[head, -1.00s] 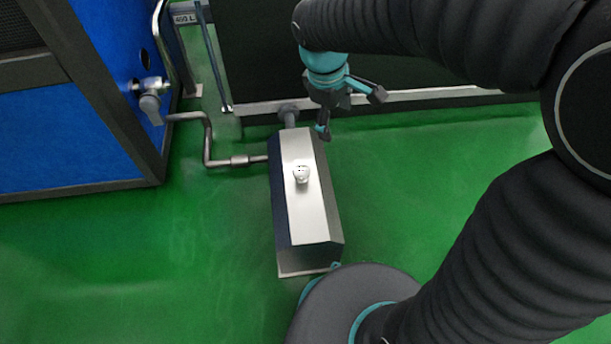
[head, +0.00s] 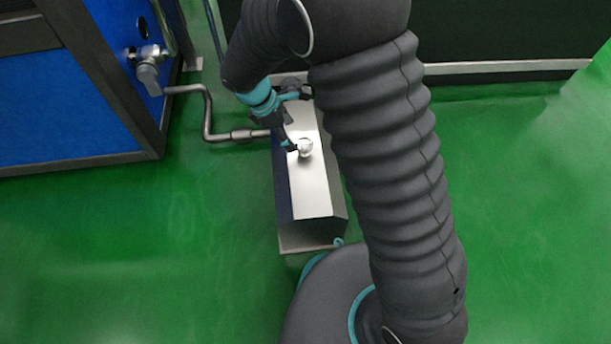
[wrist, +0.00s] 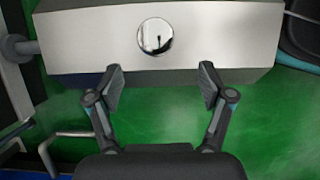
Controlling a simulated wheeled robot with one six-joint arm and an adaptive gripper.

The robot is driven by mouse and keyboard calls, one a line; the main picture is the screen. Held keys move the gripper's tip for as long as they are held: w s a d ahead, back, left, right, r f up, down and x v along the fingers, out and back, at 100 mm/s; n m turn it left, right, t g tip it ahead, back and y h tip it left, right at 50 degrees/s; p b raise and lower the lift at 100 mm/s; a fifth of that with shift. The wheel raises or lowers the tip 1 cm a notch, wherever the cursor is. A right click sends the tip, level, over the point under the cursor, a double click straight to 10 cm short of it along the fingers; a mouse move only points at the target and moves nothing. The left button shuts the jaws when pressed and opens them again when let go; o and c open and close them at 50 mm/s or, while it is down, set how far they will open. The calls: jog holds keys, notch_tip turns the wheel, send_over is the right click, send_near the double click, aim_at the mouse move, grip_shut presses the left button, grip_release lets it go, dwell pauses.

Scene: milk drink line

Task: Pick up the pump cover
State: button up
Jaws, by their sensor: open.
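The pump cover (head: 310,182) is a long silver metal housing with slanted sides and a round shiny knob (head: 305,147) on top. It sits low over the green floor in the head view. In the wrist view the cover (wrist: 80,40) spans the top of the picture, with the knob (wrist: 155,37) near its middle. My gripper (wrist: 161,78) is open and empty, its two fingers apart and pointing towards the cover, with the knob beyond and between the fingertips. In the head view my gripper (head: 287,146) is partly hidden and beside the knob's left.
A blue cabinet (head: 60,120) with a valve (head: 148,75) stands at the left. A bent metal pipe (head: 208,120) runs from it to the cover's side. A dark wall with a pale bottom rail (head: 500,70) lies behind. The floor at the left front is clear.

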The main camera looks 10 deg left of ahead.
aim_at(302, 143)
jog(key=shift+w+d+b+x, duration=0.15)
jog(key=shift+b+x, duration=0.25)
jog(key=shift+x, duration=1.55)
jog(key=shift+w+d+b+x, duration=0.1)
jog(key=shift+w+b+x, duration=0.2)
jog(key=shift+x, duration=1.7)
jog(key=shift+r, duration=0.2)
grip_shut()
